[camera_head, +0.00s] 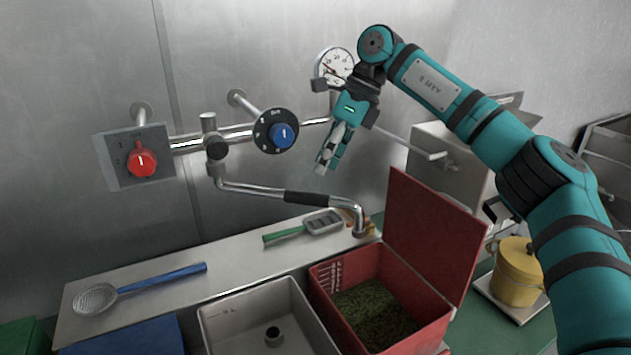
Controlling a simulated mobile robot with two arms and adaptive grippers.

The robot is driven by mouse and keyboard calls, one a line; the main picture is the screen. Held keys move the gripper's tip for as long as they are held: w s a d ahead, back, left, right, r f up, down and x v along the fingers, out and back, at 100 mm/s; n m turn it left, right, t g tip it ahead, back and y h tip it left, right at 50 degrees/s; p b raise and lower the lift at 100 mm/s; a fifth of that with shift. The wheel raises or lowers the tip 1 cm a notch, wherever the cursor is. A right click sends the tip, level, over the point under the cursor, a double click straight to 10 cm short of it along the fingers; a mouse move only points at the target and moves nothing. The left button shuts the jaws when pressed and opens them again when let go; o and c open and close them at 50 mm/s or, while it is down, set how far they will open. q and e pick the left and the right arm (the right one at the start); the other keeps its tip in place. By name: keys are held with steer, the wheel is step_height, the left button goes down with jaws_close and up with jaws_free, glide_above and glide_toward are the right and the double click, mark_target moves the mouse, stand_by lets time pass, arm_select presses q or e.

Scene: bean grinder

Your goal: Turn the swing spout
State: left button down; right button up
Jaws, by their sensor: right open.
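The swing spout (255,189) is a metal tube with a black sleeve (306,198). It runs from a pivot under the wall pipe to the right and ends in a downturned tip (360,222) above the back ledge. My right gripper (327,166) hangs above and slightly right of the black sleeve in the picture, fingers pointing down, open, with nothing seen between the fingers. It looks apart from the spout. My left gripper is out of view.
A red knob (142,163), a blue dial (283,135) and a round gauge (337,62) sit along the wall pipe. Below are a grey sink (225,318) and an open red box (420,318) with its lid raised. A skimmer (95,298) lies on the ledge; a yellow pot (516,275) stands right.

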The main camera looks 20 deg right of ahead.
steer(key=shift+v, duration=2.25)
